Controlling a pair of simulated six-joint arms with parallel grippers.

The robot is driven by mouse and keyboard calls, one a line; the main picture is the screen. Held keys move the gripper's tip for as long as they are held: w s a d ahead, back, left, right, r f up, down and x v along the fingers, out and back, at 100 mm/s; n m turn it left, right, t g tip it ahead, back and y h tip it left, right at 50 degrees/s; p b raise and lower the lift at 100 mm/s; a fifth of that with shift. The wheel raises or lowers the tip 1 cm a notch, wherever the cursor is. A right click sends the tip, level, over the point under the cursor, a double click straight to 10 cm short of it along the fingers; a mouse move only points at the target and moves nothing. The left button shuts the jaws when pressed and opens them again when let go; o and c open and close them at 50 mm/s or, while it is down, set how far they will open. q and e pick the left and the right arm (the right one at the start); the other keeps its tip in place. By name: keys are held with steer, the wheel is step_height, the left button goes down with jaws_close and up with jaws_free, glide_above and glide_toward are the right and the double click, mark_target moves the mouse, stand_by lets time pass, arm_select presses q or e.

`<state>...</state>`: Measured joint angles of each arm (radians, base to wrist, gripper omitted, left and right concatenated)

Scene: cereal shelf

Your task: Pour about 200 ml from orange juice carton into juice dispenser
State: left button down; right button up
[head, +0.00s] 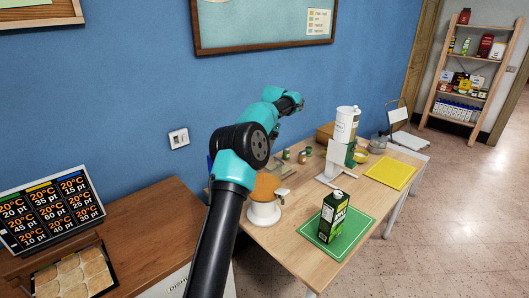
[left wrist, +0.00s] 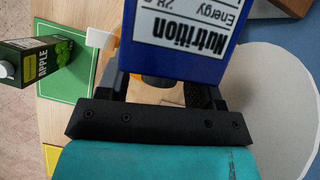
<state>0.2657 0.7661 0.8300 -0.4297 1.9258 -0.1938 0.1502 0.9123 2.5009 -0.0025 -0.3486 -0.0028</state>
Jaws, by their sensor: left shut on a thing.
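My left gripper (left wrist: 165,88) is shut on a blue carton (left wrist: 185,35), whose white label reads "Nutrition" and "Energy". I cannot read whether it is the orange juice carton. In the head view my left arm hides the gripper and most of the carton; a blue strip (head: 211,166) shows beside the elbow. A white cylinder on a white stand (head: 346,125), which looks like the juice dispenser, stands farther back on the table. A green apple carton (head: 334,214) stands upright on a green mat (head: 311,237); it also shows in the left wrist view (left wrist: 35,60). My right gripper is not in view.
A white vessel with an orange-brown round top (head: 264,211) stands beside my arm, left of the green mat. A yellow mat (head: 392,173) lies at the right, with a yellow bowl (head: 361,156) behind it. Small jars (head: 302,157) stand near the wall. The table's front is clear.

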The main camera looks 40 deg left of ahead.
arm_select(q)
steer(key=shift+r+b, duration=0.35)
steer(key=shift+b, duration=0.45)
stand_by(1.0)
steer(key=shift+f, duration=0.1)
